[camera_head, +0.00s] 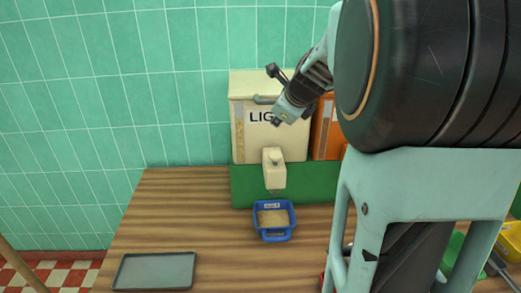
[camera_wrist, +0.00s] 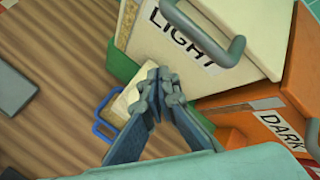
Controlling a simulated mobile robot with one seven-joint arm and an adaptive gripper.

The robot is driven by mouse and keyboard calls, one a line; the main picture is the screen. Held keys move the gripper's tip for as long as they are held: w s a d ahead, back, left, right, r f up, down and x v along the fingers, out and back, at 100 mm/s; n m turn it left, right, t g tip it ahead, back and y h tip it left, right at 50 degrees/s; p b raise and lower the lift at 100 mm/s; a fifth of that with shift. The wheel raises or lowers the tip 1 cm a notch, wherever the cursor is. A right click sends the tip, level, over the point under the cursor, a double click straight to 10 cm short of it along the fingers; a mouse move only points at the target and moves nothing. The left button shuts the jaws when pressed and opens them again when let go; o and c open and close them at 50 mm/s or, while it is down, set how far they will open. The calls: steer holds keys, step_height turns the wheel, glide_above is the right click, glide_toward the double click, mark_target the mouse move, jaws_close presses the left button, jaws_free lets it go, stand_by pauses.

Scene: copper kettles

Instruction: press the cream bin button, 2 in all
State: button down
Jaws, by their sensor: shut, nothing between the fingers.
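The cream bin (camera_head: 242,143), labelled LIGHT, stands on a green stand at the back; its front also shows in the wrist view (camera_wrist: 215,22). A cream dispenser spout (camera_head: 274,178) sticks out low on its front, with a small button (camera_head: 275,160) on top. A blue tray (camera_head: 275,235) with pale contents sits on the table below the spout. My gripper (camera_head: 276,122) is above the button, in front of the bin's label, and covers part of the lettering. In the wrist view its fingertips (camera_wrist: 160,76) are together and empty. The button is not clear there.
An orange bin (camera_head: 326,135), labelled DARK in the wrist view (camera_wrist: 270,124), stands right of the cream bin. A grey tray (camera_head: 155,271) lies at the front left. Yellow (camera_head: 511,240) and green items are at the right, partly behind my arm. The table's left middle is clear.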

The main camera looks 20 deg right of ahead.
steer(key=b, duration=0.7)
glide_above(275, 154)
steer(key=s, duration=0.1)
step_height(275, 154, down, 7)
steer(key=shift+s+a+f, duration=0.1)
steer(key=shift+f, duration=0.45)
stand_by(0.4)
steer(key=shift+f+b, duration=0.3)
steer(key=shift+f, duration=0.15)
steer(key=shift+f+b, duration=0.75)
steer(key=shift+f, duration=0.25)
stand_by(1.0)
steer(key=shift+r+p, duration=1.35)
steer(key=shift+r, duration=0.05)
steer(key=shift+r, duration=0.15)
